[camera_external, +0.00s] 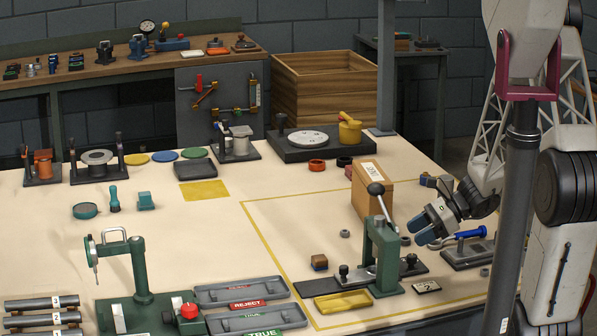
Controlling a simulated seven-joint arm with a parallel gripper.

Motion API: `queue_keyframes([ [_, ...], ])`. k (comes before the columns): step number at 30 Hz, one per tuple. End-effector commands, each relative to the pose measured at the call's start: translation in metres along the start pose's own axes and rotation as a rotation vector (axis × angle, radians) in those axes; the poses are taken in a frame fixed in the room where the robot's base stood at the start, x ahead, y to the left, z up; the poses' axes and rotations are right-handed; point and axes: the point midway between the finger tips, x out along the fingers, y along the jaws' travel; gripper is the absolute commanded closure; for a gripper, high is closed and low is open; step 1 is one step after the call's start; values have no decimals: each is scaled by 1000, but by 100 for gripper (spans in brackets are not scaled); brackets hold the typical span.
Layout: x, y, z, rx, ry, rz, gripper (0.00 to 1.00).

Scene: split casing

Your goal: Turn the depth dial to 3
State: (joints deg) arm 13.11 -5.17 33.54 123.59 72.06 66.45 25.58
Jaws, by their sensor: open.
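I cannot tell for certain which part is the depth dial. A red knob (188,311) sits on a small dark green box beside a green stand (139,270) at the front left; its marks are too small to read.
Grey trays (245,292) labelled REJECT and TRUE lie right of the red knob. A cardboard box (372,192) stands behind the press. A blue-handled clamp (465,240) is just right of my gripper. The table's middle is mostly clear.

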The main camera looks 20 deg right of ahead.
Motion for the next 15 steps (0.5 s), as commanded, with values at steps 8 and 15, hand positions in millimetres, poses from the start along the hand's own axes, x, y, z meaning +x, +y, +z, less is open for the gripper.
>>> queue_keyframes([
  [8, -15, -5, -4, 165, -93, -181, 46],
  [15, -18, -6, -5, 189, -106, -208, 46],
])
